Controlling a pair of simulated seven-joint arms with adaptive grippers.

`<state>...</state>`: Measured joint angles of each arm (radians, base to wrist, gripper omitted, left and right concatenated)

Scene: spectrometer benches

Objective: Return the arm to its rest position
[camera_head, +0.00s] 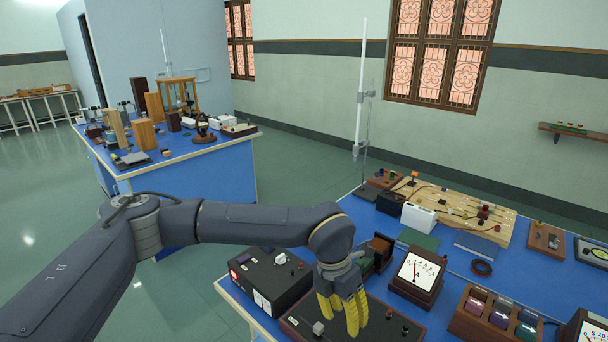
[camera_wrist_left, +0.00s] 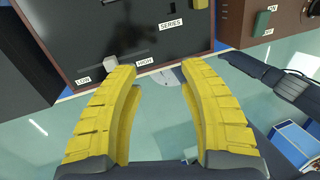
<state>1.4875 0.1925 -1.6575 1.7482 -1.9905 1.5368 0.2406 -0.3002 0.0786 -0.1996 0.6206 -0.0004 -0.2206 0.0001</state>
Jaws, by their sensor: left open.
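My left arm (camera_head: 250,222) reaches in from the left in the head view, over the front of the blue bench (camera_head: 232,298). My left gripper (camera_head: 342,310) has yellow fingers pointing down above a dark panel box (camera_head: 380,325) with small knobs. In the left wrist view the two yellow fingers (camera_wrist_left: 158,115) are apart with nothing between them. Beyond them is the black panel (camera_wrist_left: 100,35) with labels LOW, HIGH and SERIES and a pale knob. I cannot tell how far the fingertips are above the panel. My right gripper is in neither view.
A black power box (camera_head: 270,278) stands left of the gripper, and a dial meter (camera_head: 416,275) stands right. Behind are a white box (camera_head: 418,218), a wooden circuit board (camera_head: 460,208) and a tall burette stand (camera_head: 361,100). Another crowded blue bench (camera_head: 190,165) is farther back; open floor lies between.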

